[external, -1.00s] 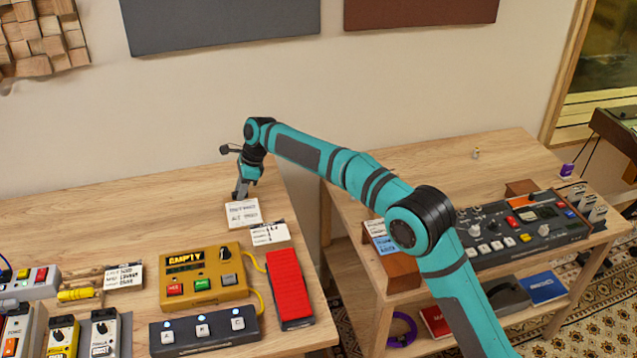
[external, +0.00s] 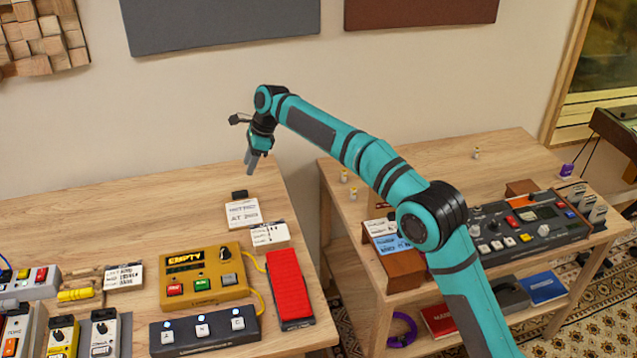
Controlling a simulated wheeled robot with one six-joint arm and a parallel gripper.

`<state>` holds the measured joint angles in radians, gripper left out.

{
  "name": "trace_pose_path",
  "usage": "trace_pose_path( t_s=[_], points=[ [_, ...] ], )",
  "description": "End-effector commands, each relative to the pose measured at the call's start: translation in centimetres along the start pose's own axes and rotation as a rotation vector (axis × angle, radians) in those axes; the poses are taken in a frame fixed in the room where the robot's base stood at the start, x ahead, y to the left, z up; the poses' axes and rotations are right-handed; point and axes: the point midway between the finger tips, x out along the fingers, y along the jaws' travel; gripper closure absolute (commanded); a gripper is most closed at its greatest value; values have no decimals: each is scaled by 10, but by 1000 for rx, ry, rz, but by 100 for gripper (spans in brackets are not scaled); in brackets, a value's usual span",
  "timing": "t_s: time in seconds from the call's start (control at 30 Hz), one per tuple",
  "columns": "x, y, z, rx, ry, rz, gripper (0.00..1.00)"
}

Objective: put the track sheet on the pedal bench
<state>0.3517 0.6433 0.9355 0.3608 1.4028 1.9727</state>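The pedal bench (external: 95,222) is the wooden table on the left, with the pedals on it. A white lettered card (external: 242,213) lies flat near its back right, with a small black block or clip (external: 239,194) at its far edge. A smaller white card (external: 270,235) lies just in front of it. Another white card (external: 125,276) is farther left. The lettering is too small to tell surely which is the track sheet. My gripper (external: 252,164) hangs above and behind the lettered card, apart from it. Nothing shows in it; its finger gap is hidden from this side.
A yellow box reading EMPTY (external: 202,276), a red pedal (external: 289,286) and a three-button footswitch (external: 205,330) fill the bench's front. The right bench holds a mixer (external: 515,232) and a blue card (external: 392,243). A gap separates the benches. The left bench's back is clear.

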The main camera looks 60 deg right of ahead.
Motion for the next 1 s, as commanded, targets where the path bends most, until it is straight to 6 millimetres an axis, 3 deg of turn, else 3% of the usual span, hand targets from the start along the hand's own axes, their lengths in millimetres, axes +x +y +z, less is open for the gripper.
trace_pose_path(
  t_s=[0.2,0.63,0.77,1.0],
  points=[
    [-19,0,0,0,0,0,61],
    [-30,8,4,-29,-2,-16,61],
    [-54,30,16,-119,-9,-65,61],
    [-107,90,35,-362,-11,-194,61]
  ],
)
